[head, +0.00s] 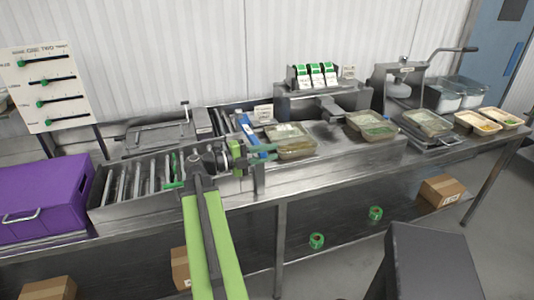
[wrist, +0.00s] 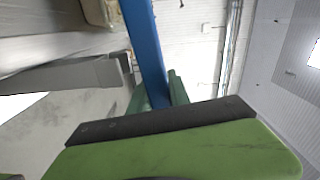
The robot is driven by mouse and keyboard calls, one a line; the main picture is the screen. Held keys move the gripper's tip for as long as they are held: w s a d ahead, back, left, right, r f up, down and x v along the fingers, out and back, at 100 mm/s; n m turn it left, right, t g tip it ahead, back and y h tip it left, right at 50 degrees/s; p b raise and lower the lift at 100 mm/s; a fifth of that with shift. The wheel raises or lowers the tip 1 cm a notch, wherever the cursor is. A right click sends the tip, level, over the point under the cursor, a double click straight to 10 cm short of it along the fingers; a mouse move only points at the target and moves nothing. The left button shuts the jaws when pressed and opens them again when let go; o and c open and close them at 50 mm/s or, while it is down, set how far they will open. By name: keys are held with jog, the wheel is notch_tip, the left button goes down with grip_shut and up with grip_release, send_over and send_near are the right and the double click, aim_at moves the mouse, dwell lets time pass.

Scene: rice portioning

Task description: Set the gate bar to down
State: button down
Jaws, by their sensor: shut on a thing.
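The gate bar is a blue bar (head: 247,129) at the middle of the counter in the head view, tilted, with its upper end leaning left. In the wrist view the blue bar (wrist: 145,45) runs down from the top edge to my gripper's jaws. My gripper (head: 258,150) is at the bar's lower part and is shut on it. In the wrist view my gripper (wrist: 158,103) shows a large green finger with a dark pad in front and a smaller green finger behind. The bar's lower end is hidden behind the near finger.
A roller conveyor (head: 140,180) lies left of my arm, with a purple crate (head: 45,200) beyond it. A lidded clear tray (head: 290,140) sits close right of the bar. More trays (head: 371,126) stand farther right. A label machine (head: 320,98) stands behind.

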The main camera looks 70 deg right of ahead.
jog(key=c, duration=1.2)
grip_release()
jog(key=shift+s+d, duration=0.15)
jog(key=v, duration=1.7)
